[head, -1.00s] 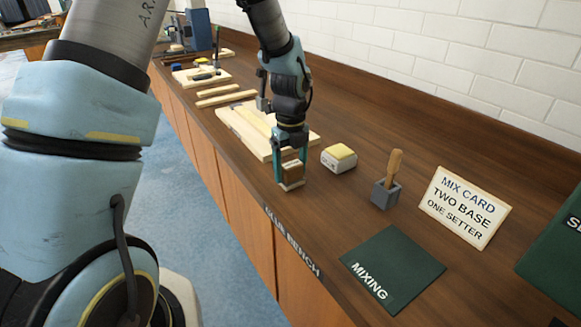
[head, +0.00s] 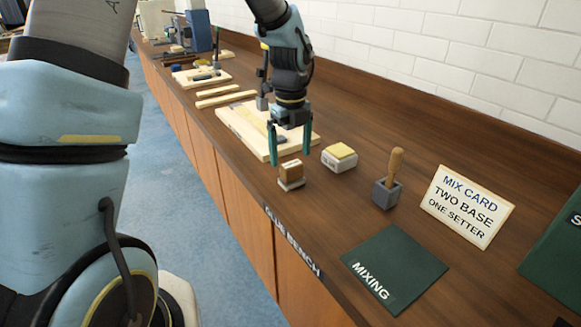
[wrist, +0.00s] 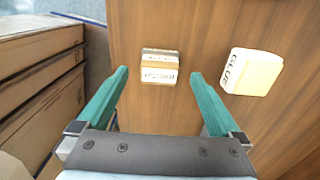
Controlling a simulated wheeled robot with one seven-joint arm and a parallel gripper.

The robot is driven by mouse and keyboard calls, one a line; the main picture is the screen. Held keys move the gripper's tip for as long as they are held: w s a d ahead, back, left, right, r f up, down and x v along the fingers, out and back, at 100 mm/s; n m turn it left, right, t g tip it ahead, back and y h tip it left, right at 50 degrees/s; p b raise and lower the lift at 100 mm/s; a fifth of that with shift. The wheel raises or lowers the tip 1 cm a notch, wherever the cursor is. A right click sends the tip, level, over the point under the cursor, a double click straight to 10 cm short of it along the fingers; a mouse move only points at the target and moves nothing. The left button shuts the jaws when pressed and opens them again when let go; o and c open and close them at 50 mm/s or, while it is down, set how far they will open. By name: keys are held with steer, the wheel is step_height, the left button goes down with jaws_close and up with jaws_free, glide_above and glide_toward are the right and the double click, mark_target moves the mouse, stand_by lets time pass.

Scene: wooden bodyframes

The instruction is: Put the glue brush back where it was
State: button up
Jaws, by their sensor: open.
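A wooden-handled tool (head: 395,166), perhaps the glue brush, stands upright in a grey block-shaped holder (head: 386,195); its lower end is hidden. My gripper (head: 289,157) is open and empty, above and slightly behind a small brown-topped block with a pale base (head: 291,172). That block stands on the bench near its front edge, apart from the fingers. In the wrist view the block (wrist: 160,66) shows beyond and between the open fingertips (wrist: 160,88), with small lettering I cannot read. A white tub with a yellow top (head: 339,157), marked GLUE in the wrist view (wrist: 250,72), sits to its right.
A green MIXING mat (head: 394,268) lies at the front right. A mix card (head: 467,206) leans behind it, beside a dark green panel (head: 556,250) at the right edge. Pale boards (head: 255,135) and strips lie behind my gripper. The bench between tub and holder is clear.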

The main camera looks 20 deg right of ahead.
mark_target(290, 162)
step_height(290, 162, up, 7)
steer(key=s+a+f+n, duration=0.2)
steer(key=a+n, duration=1.3)
steer(key=n, duration=0.1)
steer(key=s+a+f+n+t, duration=0.1)
steer(key=s+a+f+n, duration=0.1)
steer(key=a+n, duration=1.3)
steer(key=shift+s+f+n+t+b, duration=0.35)
steer(key=shift+n+b, duration=0.1)
steer(key=shift+n, duration=0.45)
